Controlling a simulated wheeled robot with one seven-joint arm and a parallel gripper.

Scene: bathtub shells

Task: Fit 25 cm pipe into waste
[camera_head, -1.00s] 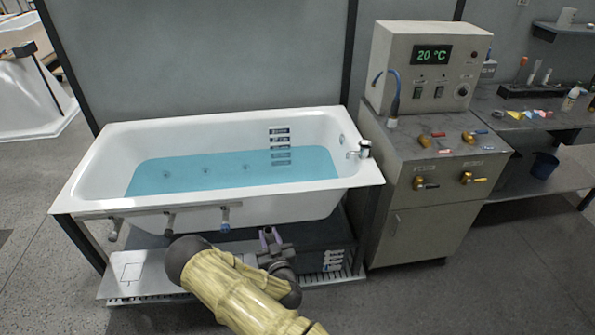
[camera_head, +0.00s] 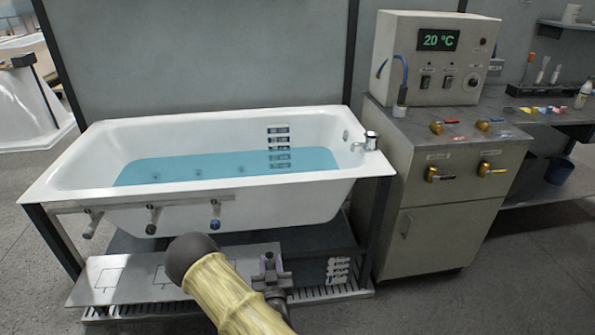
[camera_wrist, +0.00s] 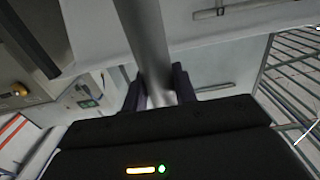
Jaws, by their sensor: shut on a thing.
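My gripper (camera_head: 269,268) is low in front of the white bathtub (camera_head: 80,165), near the open space under it. In the wrist view its two dark fingers (camera_wrist: 160,82) are shut on a smooth grey pipe (camera_wrist: 147,32), which runs up out of the picture between them. The pipe's far end is out of view there, and I cannot make out the pipe in the head view. The waste cannot be made out; the tub's underside is hidden in the head view. I cannot read the held pipe's length.
A rail (camera_head: 130,206) with several short grey fittings runs along the tub's front. A panelled shelf (camera_head: 130,283) lies below the tub. Dark frame legs (camera_head: 373,240) and a grey cabinet (camera_head: 440,215) with a 20 °C control box (camera_head: 430,60) stand to the right.

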